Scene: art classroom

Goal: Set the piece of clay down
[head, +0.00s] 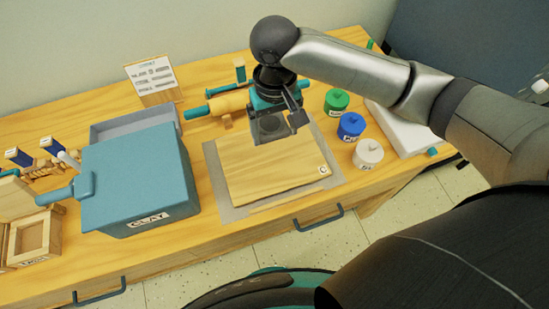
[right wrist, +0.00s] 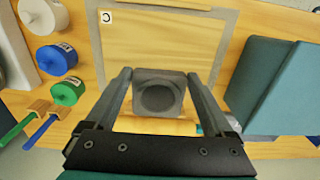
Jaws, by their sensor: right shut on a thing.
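The piece of clay (head: 268,126) is a grey block, held near the back edge of the wooden board (head: 265,176). In the right wrist view the clay (right wrist: 159,93) has a round hollow in its face and sits between the two fingers, with the board (right wrist: 170,38) beyond it. My right gripper (head: 280,118) is shut on the clay and points down; it also shows in the right wrist view (right wrist: 160,76). I cannot tell whether the clay touches the board. My left gripper is not in view.
A teal box labelled CLAY (head: 135,180) stands left of the board. A rolling pin (head: 228,103) lies behind the board. Green (head: 337,100), blue (head: 351,126) and white (head: 368,153) pots stand to its right. The front of the board is clear.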

